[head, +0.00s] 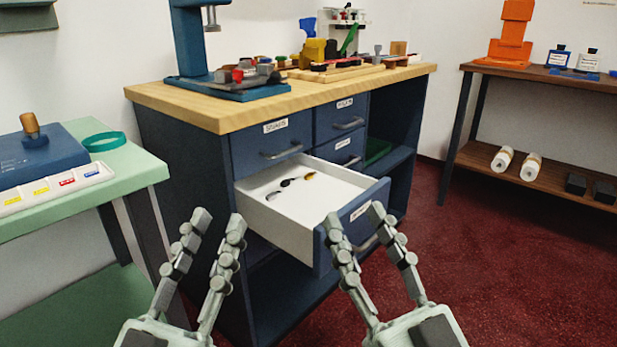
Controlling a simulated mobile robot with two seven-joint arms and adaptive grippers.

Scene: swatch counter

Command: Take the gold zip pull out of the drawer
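The drawer (302,203) is pulled out of the blue cabinet, and its white inside shows from above. The gold zip pull (309,176) looks like a tiny yellow-gold piece lying toward the back of the drawer. Several small dark pieces (285,183) lie to its left. My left gripper (219,219) is open and empty, left of the drawer in the picture. My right gripper (355,217) is open and overlaps the drawer's front panel in the picture.
The wooden cabinet top (180,98) above carries a blue press (190,45) and several tools. Shut drawers (285,143) sit above and beside the open one. A green table (140,160) stands at left, a brown shelf unit (540,82) at right. Red floor (500,270) is clear between.

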